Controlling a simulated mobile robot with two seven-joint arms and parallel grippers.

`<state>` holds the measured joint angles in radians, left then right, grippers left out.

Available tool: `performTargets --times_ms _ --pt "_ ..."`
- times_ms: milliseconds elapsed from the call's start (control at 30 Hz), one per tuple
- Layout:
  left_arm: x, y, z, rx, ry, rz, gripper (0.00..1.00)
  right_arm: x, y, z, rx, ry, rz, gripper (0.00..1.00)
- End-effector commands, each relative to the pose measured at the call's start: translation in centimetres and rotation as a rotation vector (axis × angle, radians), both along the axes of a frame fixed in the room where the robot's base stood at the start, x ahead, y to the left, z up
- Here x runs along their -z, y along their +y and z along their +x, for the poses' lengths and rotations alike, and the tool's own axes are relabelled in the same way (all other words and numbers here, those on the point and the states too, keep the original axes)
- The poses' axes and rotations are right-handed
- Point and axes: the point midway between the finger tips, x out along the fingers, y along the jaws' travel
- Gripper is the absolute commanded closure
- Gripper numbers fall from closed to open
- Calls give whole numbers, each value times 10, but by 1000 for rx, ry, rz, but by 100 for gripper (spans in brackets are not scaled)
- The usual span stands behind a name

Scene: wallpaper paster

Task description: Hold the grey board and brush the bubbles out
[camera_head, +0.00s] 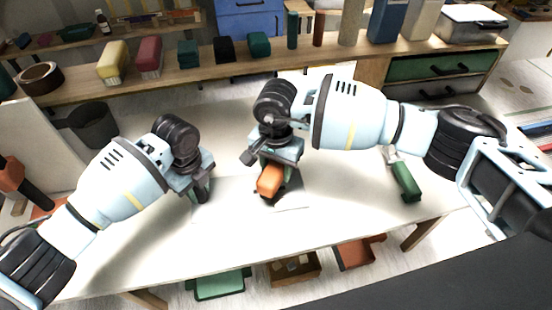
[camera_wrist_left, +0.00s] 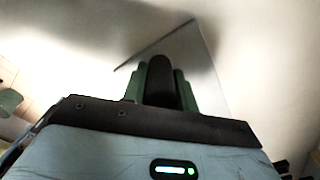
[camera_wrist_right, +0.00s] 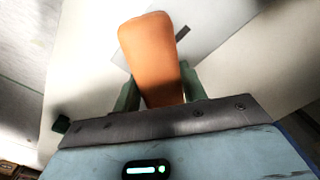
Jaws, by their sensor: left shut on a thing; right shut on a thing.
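The grey board (camera_head: 236,200) looks like a pale thin sheet lying flat on the white table; it also shows in the left wrist view (camera_wrist_left: 204,62) and the right wrist view (camera_wrist_right: 205,22). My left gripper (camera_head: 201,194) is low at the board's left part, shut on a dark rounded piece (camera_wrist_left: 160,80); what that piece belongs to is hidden. My right gripper (camera_head: 274,172) is over the board's right part, shut on the orange handle of the brush (camera_head: 269,181), which fills the middle of the right wrist view (camera_wrist_right: 150,50). The brush's working edge is mostly hidden. I cannot make out bubbles.
A green-handled tool (camera_head: 405,181) lies on the table at right. A dark bin (camera_head: 92,126) stands behind my left arm. A shelf (camera_head: 200,70) with several coloured blocks runs along the back. Trays (camera_head: 219,285) sit below the table's front edge.

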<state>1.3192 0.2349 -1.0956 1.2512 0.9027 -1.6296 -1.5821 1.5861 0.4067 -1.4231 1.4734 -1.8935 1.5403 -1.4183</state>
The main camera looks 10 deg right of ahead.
Motion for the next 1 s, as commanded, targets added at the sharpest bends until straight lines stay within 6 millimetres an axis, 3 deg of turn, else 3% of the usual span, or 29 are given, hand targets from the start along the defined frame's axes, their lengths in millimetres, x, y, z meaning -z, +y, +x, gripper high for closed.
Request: performTargets --times_ms 300,767,1000 --pt "4 1 -2 -1 5 3 100 45 1 -5 -2 1 2 82" --pt "4 1 -2 -1 5 3 100 45 4 -55 -2 0 1 82" --pt "4 1 -2 -1 5 3 100 45 3 -34 4 0 0 82"
